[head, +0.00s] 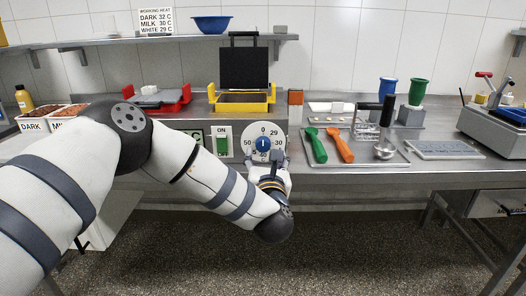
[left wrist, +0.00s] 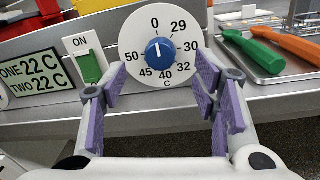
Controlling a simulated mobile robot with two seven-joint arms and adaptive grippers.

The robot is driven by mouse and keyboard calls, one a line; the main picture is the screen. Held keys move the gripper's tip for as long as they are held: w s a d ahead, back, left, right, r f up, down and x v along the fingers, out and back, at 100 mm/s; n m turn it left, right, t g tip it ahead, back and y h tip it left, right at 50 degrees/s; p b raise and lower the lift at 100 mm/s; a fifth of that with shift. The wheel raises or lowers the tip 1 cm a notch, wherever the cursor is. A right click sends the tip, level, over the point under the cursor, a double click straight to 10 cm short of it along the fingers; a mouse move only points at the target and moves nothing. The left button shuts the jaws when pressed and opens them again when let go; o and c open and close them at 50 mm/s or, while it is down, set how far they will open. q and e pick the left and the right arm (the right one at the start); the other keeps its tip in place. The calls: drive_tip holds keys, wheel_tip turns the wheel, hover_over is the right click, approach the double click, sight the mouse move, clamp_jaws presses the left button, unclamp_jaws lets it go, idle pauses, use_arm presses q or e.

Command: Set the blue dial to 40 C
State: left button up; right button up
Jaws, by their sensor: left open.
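The blue dial (head: 263,144) is a round knob at the centre of a white scale plate (head: 277,131) on the front of the table. In the left wrist view the blue dial (left wrist: 160,51) has a white mark pointing up, at about 0. My left gripper (head: 266,161) is in front of the plate. In the left wrist view my left gripper (left wrist: 161,82) is open, its purple-padded fingers apart below and either side of the knob, with nothing between them. My right gripper is not in view.
Left of the dial are a green ON switch (left wrist: 90,67) and a display (left wrist: 34,76) reading ONE 22 C, TWO 22 C. A sign (head: 157,21) lists working heats.

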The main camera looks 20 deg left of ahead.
sight(264, 146)
use_arm(q)
drive_tip(key=x, duration=0.2)
drive_tip(key=f+x, duration=0.1)
drive_tip(key=x, duration=0.2)
drive_tip(key=shift+w+a+b, duration=0.1)
drive_tip(key=shift+b, duration=0.25)
drive_tip(key=shift+w+a+r, duration=0.1)
drive_tip(key=shift+w+r, duration=0.1)
drive_tip(key=shift+w, duration=0.2)
drive_tip(key=shift+r, duration=0.1)
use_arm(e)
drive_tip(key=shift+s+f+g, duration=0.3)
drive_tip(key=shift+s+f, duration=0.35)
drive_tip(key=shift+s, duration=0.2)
use_arm(q)
drive_tip(key=c, duration=1.2)
